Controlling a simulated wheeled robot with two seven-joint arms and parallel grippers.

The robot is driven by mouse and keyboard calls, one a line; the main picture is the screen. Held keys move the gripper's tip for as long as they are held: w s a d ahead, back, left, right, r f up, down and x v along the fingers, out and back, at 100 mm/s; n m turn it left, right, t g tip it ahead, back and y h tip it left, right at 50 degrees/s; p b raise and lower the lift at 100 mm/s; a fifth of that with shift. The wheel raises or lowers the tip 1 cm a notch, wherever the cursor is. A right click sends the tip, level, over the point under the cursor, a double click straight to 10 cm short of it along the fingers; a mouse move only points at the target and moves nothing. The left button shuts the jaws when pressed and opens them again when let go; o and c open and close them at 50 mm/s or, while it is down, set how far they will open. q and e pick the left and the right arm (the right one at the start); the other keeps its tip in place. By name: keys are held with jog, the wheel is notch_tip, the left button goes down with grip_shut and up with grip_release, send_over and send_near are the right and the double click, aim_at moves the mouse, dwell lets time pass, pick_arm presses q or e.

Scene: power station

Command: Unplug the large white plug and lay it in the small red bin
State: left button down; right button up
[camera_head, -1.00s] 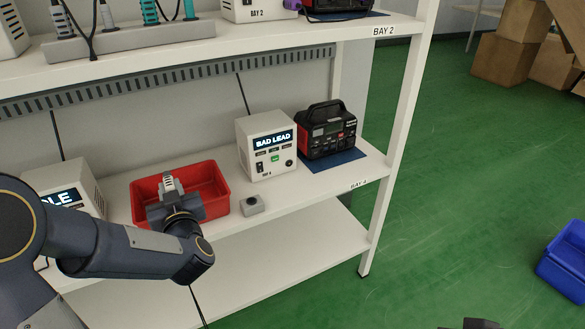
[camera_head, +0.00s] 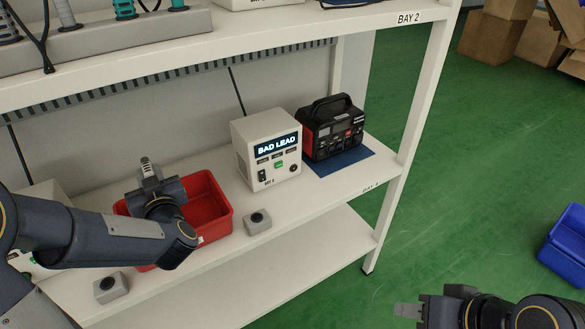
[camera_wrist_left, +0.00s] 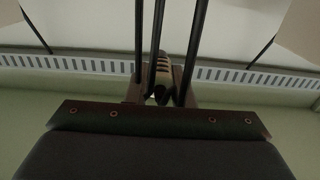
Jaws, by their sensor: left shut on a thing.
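The large white plug (camera_head: 150,171), pale with dark ribs, is held in my left gripper (camera_head: 152,184). The gripper is shut on it, and only the plug's upper part shows. Both are over the left part of the small red bin (camera_head: 211,213), whose left side and front are partly hidden by my arm. In the left wrist view the plug's ribbed body (camera_wrist_left: 162,70) shows between dark bars; its lower end is hidden. My right gripper (camera_head: 412,309) is at the bottom right edge, away from the shelf; its jaw opening is unclear.
A box reading "BAD LEAD" (camera_head: 267,151) and a black-red power unit (camera_head: 333,128) stand right of the bin. Small grey button boxes (camera_head: 258,222) sit near the shelf front. A blue bin (camera_head: 567,245) stands on the floor at right.

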pick_arm(q)
jog(key=shift+s+d+f+b, duration=0.1)
jog(key=shift+s+f+b, duration=0.05)
jog(key=shift+f+b, duration=0.55)
notch_tip(320, 180, down, 4)
jog(key=b, duration=0.2)
jog(key=shift+f+b, duration=0.1)
jog(key=shift+b, duration=0.25)
jog(key=c, duration=1.2)
grip_release()
jog(key=shift+o, duration=0.2)
jog(key=v, duration=0.7)
jog(key=shift+s+d, duration=0.2)
jog(key=shift+s, duration=0.15)
